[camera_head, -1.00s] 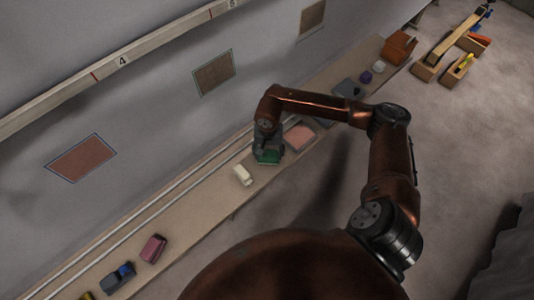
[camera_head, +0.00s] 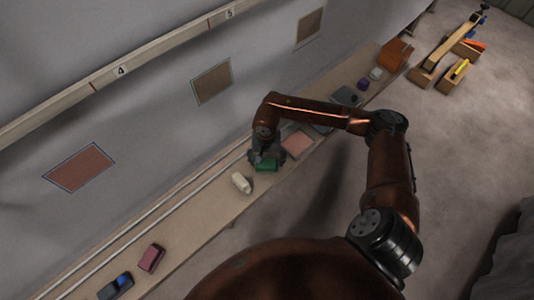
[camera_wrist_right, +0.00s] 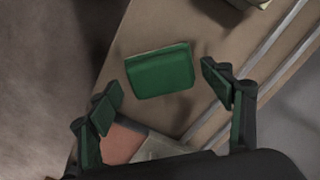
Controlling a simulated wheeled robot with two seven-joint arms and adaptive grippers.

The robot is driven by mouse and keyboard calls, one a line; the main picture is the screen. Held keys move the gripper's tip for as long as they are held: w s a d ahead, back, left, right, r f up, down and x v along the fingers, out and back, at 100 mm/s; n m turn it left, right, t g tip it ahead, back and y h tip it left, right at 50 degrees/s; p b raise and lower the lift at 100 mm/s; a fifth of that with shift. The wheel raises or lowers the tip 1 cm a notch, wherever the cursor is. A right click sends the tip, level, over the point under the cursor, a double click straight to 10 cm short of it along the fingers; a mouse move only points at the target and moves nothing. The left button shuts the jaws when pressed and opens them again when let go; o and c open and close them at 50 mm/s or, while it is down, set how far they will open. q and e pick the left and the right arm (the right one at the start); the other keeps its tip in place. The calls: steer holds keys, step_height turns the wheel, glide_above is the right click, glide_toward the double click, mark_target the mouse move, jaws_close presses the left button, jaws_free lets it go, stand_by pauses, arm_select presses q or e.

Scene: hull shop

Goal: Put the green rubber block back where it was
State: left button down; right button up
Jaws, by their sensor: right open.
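The green rubber block (camera_head: 266,166) lies on the long plank shelf (camera_head: 205,209), right by my right gripper (camera_head: 264,157). In the right wrist view the green block (camera_wrist_right: 160,71) lies on the board, just beyond the fingertips and apart from them. My right gripper (camera_wrist_right: 166,95) is open there, with green-padded fingers spread wide and nothing between them. My left gripper is not in view.
A cream block (camera_head: 242,183) lies left of the green block, and a flat pink pad (camera_head: 298,144) lies to its right. Farther left are a maroon block (camera_head: 151,258) and a dark blue one (camera_head: 115,286). Two pale rails run along the wall side.

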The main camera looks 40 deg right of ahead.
mark_target(266, 163)
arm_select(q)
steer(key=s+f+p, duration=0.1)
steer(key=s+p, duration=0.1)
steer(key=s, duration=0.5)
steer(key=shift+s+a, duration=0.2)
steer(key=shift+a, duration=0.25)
arm_select(e)
step_height(266, 163, up, 11)
